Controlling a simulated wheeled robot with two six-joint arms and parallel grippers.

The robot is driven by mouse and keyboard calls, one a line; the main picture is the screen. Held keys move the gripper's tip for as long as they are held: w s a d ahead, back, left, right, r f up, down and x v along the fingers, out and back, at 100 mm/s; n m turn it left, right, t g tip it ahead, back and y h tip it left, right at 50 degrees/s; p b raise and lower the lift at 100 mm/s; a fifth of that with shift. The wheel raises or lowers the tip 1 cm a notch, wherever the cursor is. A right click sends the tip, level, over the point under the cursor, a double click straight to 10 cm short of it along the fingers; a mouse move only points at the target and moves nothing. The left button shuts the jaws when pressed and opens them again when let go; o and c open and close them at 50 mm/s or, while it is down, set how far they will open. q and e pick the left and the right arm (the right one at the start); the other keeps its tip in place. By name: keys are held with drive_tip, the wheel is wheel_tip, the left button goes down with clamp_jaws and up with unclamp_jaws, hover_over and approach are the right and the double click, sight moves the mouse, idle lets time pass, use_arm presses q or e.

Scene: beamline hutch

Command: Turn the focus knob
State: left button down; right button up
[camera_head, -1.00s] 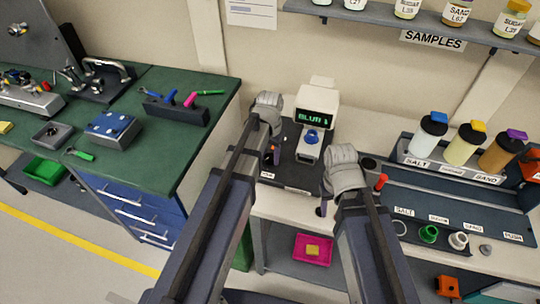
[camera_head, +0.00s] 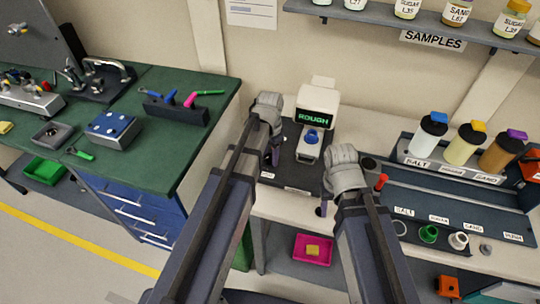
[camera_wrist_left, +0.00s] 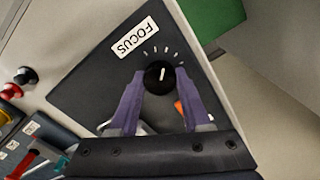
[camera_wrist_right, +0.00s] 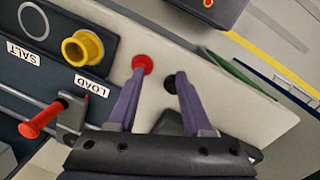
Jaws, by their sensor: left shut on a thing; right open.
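The black focus knob (camera_wrist_left: 159,77) with a white pointer line shows in the left wrist view, on a dark panel beside a FOCUS label (camera_wrist_left: 131,36) and a ring of white tick marks. My left gripper (camera_wrist_left: 160,80) is shut on the knob, one purple finger on each side. In the head view the knob is hidden by my left gripper (camera_head: 273,155). The white instrument (camera_head: 317,95) behind it has a screen (camera_head: 313,117) reading ROUGH in green. My right gripper (camera_wrist_right: 158,85) is open and empty, to the right of the instrument in the head view.
A red knob (camera_wrist_right: 142,63) and a black knob (camera_wrist_right: 170,82) lie near my right fingers. A bottle rack (camera_head: 440,170) stands at the right. A green-topped bench (camera_head: 185,140) is at the left. A pink tray (camera_head: 313,262) sits on the lower shelf.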

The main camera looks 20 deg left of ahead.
sight(270, 157)
use_arm(q)
drive_tip(key=shift+c, duration=1.8)
unclamp_jaws()
drive_tip(key=shift+r, duration=0.15)
use_arm(e)
drive_tip(key=shift+r, duration=0.15)
use_arm(q)
wheel_tip(270, 157, up, 8)
drive_tip(key=p, duration=0.8)
drive_tip(key=shift+f, duration=0.2)
use_arm(e)
wheel_tip(270, 157, up, 8)
drive_tip(key=shift+f, duration=0.25)
use_arm(q)
drive_tip(key=s+d+n, duration=0.1)
drive_tip(key=s+d, duration=0.4)
drive_tip(key=s, duration=0.2)
drive_tip(key=s+d+n+y, duration=0.1)
drive_tip(key=s+d, duration=0.4)
drive_tip(key=s, duration=0.2)
drive_tip(key=shift+s+d+f+n+b, duration=0.2)
drive_tip(key=shift+s+n+b, duration=0.1)
drive_tip(key=shift+s, duration=0.1)
use_arm(e)
drive_tip(key=shift+f, duration=0.2)
